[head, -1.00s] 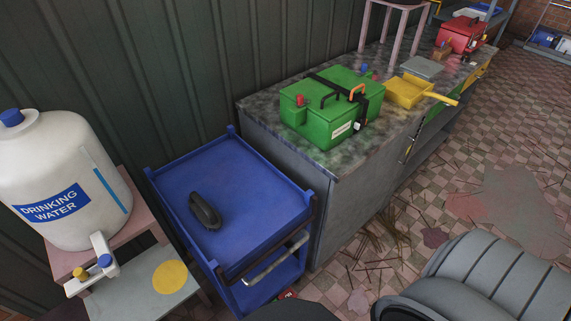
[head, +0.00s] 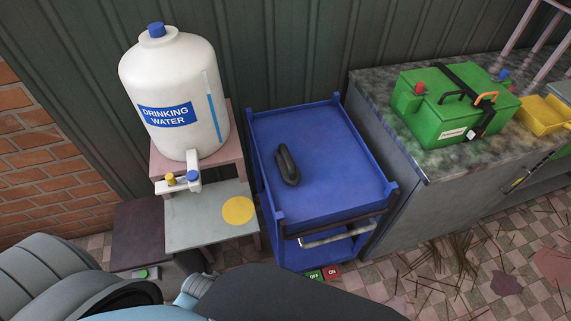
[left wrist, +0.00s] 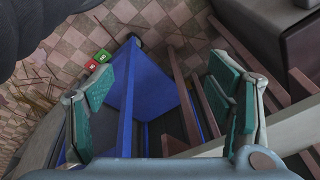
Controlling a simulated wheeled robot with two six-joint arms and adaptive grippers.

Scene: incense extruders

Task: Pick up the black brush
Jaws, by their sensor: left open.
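The black brush (head: 287,165) lies on the top tray of the blue cart (head: 335,140), left of the tray's middle. My left gripper (left wrist: 165,78) shows in the left wrist view with its two green-padded fingers spread wide and nothing between them. Beyond the fingers are the lower part of the blue cart (left wrist: 155,90) and brownish stand legs; the brush is not in that view. My left arm crosses the bottom left of the head view, where its fingers cannot be seen. My right gripper is not in view.
A drinking water tank (head: 175,85) stands left of the cart on a pink stand, with a grey shelf (head: 200,218) below. A workbench (head: 385,130) with a green toolbox (head: 450,110) is close on the right. Red and green boxes (head: 323,273) lie on the floor by the cart.

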